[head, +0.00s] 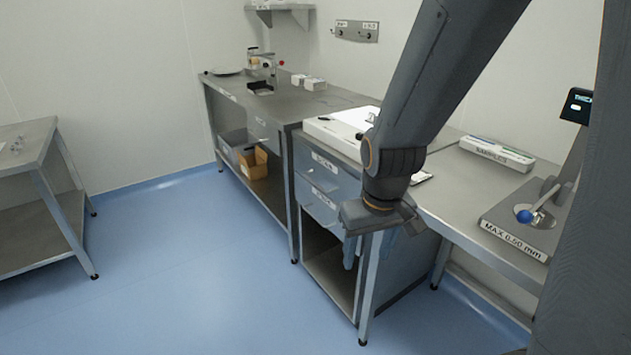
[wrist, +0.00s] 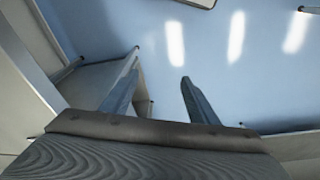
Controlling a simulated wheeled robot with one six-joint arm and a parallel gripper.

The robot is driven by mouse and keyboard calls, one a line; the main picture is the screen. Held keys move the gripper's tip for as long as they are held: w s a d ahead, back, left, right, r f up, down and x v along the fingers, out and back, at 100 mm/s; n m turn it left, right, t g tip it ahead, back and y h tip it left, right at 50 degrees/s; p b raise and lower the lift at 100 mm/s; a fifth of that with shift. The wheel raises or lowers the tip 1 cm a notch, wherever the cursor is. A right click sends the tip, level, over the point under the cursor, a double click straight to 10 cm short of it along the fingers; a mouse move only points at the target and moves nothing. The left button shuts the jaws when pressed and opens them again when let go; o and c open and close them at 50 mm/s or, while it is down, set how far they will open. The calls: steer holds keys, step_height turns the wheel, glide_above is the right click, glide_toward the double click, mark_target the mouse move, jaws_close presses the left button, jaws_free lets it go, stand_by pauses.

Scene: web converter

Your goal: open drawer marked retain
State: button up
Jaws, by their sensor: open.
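The drawer unit under the bench has an upper drawer (head: 327,174) and a lower drawer (head: 318,205), one above the other. Both look closed. Each front carries a small white label, too small to read with certainty, so I cannot tell which is marked retain. My gripper (head: 368,248) points down in front of the right part of the unit, its fingers lower than the drawers. It is open and empty. In the wrist view, the two fingers (wrist: 157,92) stand apart with blue floor and a grey bench part beyond them. My arm hides part of the unit's right side.
A white tray (head: 335,133) sits on the bench top above the drawers. An orange-brown box (head: 255,165) is on the left bench's lower shelf. A gauge stand (head: 525,215) and a labelled white holder (head: 497,152) are at right. Blue floor (head: 180,260) is clear at left.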

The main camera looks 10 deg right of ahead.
steer(key=w+f+n+t+b, duration=0.1)
steer(key=w+f+n+t, duration=0.1)
steer(key=w, duration=0.7)
steer(key=w+f+n+t+b, duration=0.2)
steer(key=w+f, duration=0.1)
steer(key=w, duration=0.6)
steer(key=w+a+f+n+t+b, duration=0.1)
steer(key=w+f+n+t, duration=0.2)
steer(key=w, duration=0.6)
steer(key=shift+f, duration=0.15)
steer(key=c, duration=0.6)
steer(key=n+t+b, duration=0.5)
steer(key=n+t, duration=0.2)
steer(key=t, duration=0.1)
glide_toward(313, 181)
steer(key=w+f, duration=0.1)
steer(key=w, duration=0.1)
steer(key=shift+n+y, duration=0.3)
steer(key=shift+n, duration=0.3)
steer(key=shift+w+f, duration=0.15)
steer(key=shift+w, duration=1.9)
steer(key=shift+w+f, duration=0.15)
steer(key=shift+w, duration=1.85)
jaws_close()
